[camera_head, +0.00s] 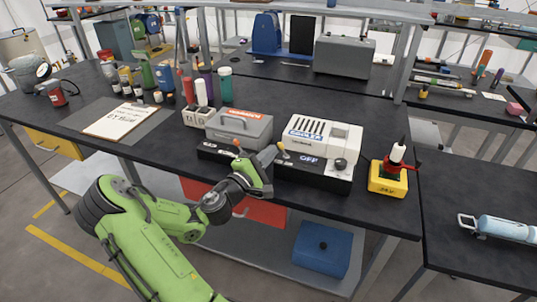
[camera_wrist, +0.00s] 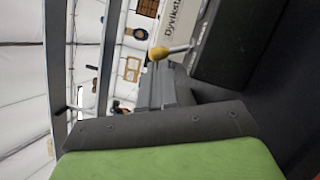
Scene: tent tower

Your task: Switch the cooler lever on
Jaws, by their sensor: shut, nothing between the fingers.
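The cooler (camera_head: 325,133) is a white slotted box on a black base (camera_head: 318,178) marked OFF, on the dark workbench. A lever with a yellow-orange knob (camera_head: 281,146) stands at the base's left front. My gripper (camera_head: 271,153) is shut and empty, with its tips close to this knob. In the wrist view, a yellow knob (camera_wrist: 159,53) on a metal rod shows just beyond my gripper's tips (camera_wrist: 163,72). I cannot tell whether they touch.
A grey case (camera_head: 240,127) sits left of the cooler. A yellow box with a red-handled switch (camera_head: 388,178) stands to its right. A clipboard (camera_head: 119,121), bottles and a white rack (camera_head: 196,117) are farther left. Bare bench top lies behind the cooler.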

